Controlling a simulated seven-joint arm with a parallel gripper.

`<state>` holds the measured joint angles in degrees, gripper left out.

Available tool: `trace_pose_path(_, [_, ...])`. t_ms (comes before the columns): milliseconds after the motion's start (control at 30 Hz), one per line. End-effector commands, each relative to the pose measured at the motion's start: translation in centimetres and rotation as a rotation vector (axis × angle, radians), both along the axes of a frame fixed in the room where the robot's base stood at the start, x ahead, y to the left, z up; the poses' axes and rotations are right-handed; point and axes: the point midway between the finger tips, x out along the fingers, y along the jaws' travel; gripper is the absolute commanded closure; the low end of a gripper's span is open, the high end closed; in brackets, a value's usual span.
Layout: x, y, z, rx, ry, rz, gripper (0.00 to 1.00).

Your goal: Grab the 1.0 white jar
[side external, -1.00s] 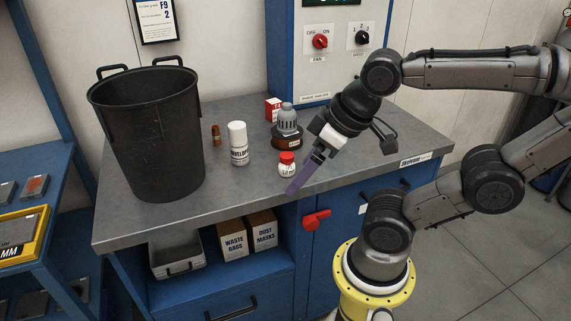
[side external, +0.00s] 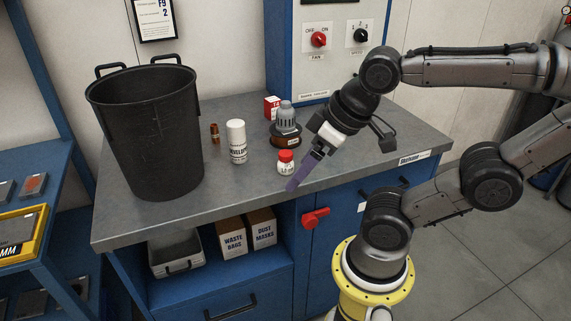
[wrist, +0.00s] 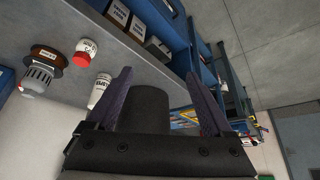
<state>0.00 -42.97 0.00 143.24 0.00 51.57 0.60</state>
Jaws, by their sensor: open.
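A small white jar (side external: 285,166) with a red lid and "1.0" on its label stands upright near the front edge of the grey bench. In the wrist view the jar (wrist: 87,48) is at the upper left, outside the space between the fingers. My gripper (side external: 291,184) has purple fingers that point down and left, just right of and in front of the jar in the side view. In the wrist view my gripper (wrist: 160,95) shows its two fingers spread wide with no jar between them. I cannot tell the exact gap to the jar.
On the bench (side external: 200,215) stand a white-capped bottle (side external: 237,145), a grey domed part on a brown spool (side external: 286,125), a red-and-white box (side external: 271,106), a small copper-coloured piece (side external: 214,133) and a large black bin (side external: 150,140). The bench front left of my gripper is clear.

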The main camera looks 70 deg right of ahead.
Motion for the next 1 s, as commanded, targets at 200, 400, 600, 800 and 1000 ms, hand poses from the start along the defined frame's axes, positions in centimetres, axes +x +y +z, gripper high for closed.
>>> trace_pose_path(200, [-0.2,0.0,1.1,0.101,0.023,-0.194,0.14])
trace_pose_path(400, [2.9,-1.8,4.4,0.254,0.110,-0.632,0.14])
trace_pose_path(600, [7.8,-7.5,6.0,0.370,0.229,-1.198,0.14])
trace_pose_path(800, [10.7,-14.8,4.5,0.409,0.318,-1.546,0.14])
trace_pose_path(1000, [10.4,-18.2,2.3,0.412,0.373,-1.647,0.14])
